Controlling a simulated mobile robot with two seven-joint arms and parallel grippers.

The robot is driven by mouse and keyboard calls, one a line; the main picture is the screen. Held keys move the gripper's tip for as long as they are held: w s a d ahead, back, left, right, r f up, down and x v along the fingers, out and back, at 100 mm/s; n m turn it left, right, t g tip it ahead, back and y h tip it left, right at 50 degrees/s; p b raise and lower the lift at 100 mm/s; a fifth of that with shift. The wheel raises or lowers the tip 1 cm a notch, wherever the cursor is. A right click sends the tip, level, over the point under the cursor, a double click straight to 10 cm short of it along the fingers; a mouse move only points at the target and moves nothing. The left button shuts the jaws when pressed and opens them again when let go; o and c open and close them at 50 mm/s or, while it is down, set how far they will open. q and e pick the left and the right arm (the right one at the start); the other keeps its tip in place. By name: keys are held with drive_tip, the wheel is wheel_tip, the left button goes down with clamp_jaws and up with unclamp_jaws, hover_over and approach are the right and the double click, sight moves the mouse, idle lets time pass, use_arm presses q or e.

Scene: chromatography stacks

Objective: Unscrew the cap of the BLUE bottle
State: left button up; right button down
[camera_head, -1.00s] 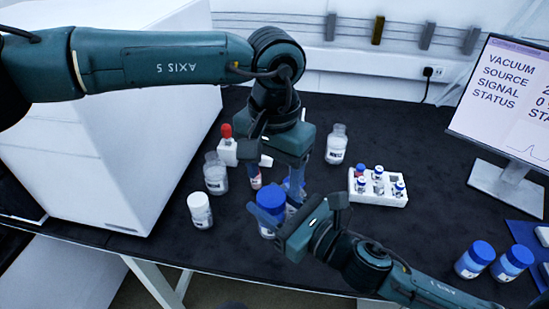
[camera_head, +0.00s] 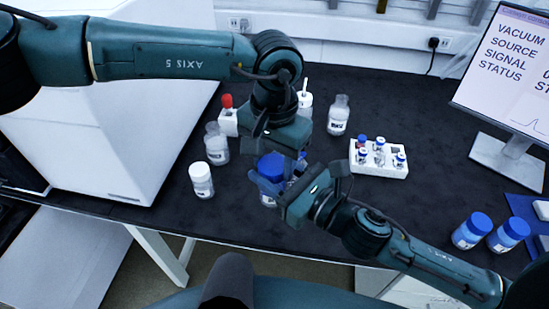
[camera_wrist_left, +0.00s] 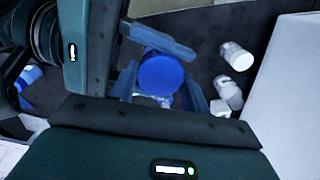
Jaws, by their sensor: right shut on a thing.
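The blue-capped bottle (camera_head: 268,200) stands upright on the black bench, mostly hidden by my grippers in the head view. Its round blue cap (camera_wrist_left: 160,74) shows from above in the left wrist view. My right gripper (camera_head: 276,190) comes in low from the right and is shut on this bottle below the cap. My left gripper (camera_wrist_left: 161,94) points down from above. Its fingers are apart, one on each side of the cap. I cannot tell whether they touch it.
White-capped bottle (camera_head: 201,180) and clear bottle (camera_head: 216,145) stand left; another clear bottle (camera_head: 338,115) stands behind. A white vial rack (camera_head: 379,170), two more blue-capped bottles (camera_head: 472,231) (camera_head: 508,236) and a monitor (camera_head: 508,80) are right. A white machine (camera_head: 110,140) bounds the left.

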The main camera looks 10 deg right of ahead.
use_arm(q)
drive_tip(key=shift+s+d, duration=0.15)
drive_tip(key=shift+c, duration=1.4)
drive_tip(key=o, duration=0.9)
drive_tip(key=shift+o, duration=0.2)
wheel_tip(320, 180, up, 4)
drive_tip(key=shift+f, duration=0.2)
drive_tip(key=shift+r, duration=0.85)
drive_tip(key=shift+c, duration=0.5)
drive_tip(key=shift+a+r, duration=0.2)
drive_tip(key=shift+r, duration=0.95)
drive_tip(key=shift+a+f, duration=0.1)
drive_tip(key=shift+f, duration=3.7)
drive_tip(key=shift+c, duration=0.4)
